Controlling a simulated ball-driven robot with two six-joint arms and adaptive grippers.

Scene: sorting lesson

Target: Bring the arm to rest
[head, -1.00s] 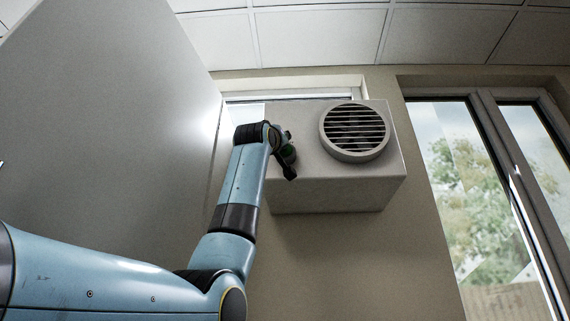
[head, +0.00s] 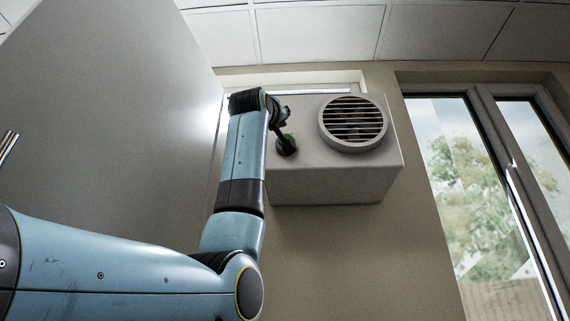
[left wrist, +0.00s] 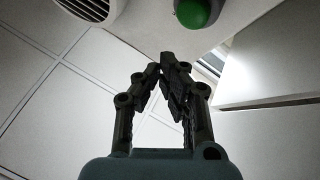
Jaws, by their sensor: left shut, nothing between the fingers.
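My left arm rises in the head view and bends over at the wrist. The left gripper (head: 281,126) is small and dark there, in front of the left part of a grey wall box (head: 330,185). In the left wrist view the left gripper (left wrist: 163,67) is shut and empty, its fingertips together. A green button (left wrist: 196,11) on the box shows at that view's top edge, apart from the fingers. My right gripper is out of sight.
The box bears a round slatted vent (head: 352,122) right of the gripper. A large grey panel (head: 110,120) stands at left, close to my arm. Tall windows (head: 470,190) are at right. Thin silver bars (head: 8,146) show at the left edge.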

